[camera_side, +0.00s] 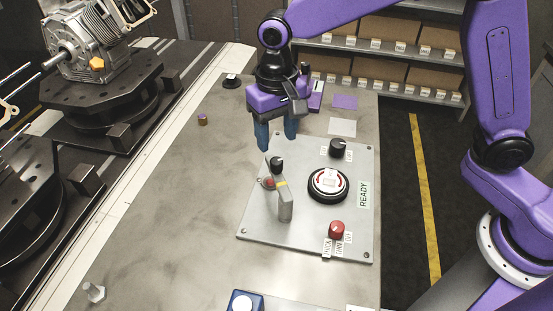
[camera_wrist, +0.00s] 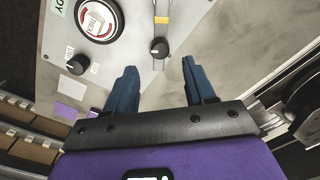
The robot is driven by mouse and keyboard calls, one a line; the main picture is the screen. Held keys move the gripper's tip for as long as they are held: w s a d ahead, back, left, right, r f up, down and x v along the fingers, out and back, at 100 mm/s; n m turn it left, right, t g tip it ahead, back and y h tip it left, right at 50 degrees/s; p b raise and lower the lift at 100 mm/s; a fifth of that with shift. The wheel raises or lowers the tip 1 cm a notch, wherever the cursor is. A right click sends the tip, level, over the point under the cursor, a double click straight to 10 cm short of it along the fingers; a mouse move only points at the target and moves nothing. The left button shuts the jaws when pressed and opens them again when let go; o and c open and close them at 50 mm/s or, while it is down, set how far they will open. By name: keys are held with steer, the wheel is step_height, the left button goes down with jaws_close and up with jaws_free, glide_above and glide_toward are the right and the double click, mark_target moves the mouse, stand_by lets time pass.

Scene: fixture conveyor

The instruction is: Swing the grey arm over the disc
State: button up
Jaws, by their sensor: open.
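The grey arm (camera_side: 285,203) is on the light grey panel, with a yellow band and a black knob (camera_side: 277,163) at its far end. The disc (camera_side: 328,184), black-rimmed with a white and red face, is right of the arm; the arm is not over it. My gripper (camera_side: 277,141) is open and empty above the knob, fingers pointing down. In the wrist view, the knob (camera_wrist: 159,48) shows just beyond and between the fingertips (camera_wrist: 160,68), apart from both. The disc (camera_wrist: 99,18) is at upper left there, and the arm's near part is out of frame.
The panel (camera_side: 300,239) also carries a black dial (camera_side: 337,152), a red knob (camera_side: 337,230) and a READY label (camera_side: 363,195). A blue box with a white button (camera_side: 244,302) and a bolt (camera_side: 94,292) are near the front. The table's left side is mostly clear.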

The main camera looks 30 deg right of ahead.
mark_target(277, 160)
step_height(277, 160, down, 8)
steer(key=shift+r, duration=0.1)
stand_by(0.4)
jaws_close()
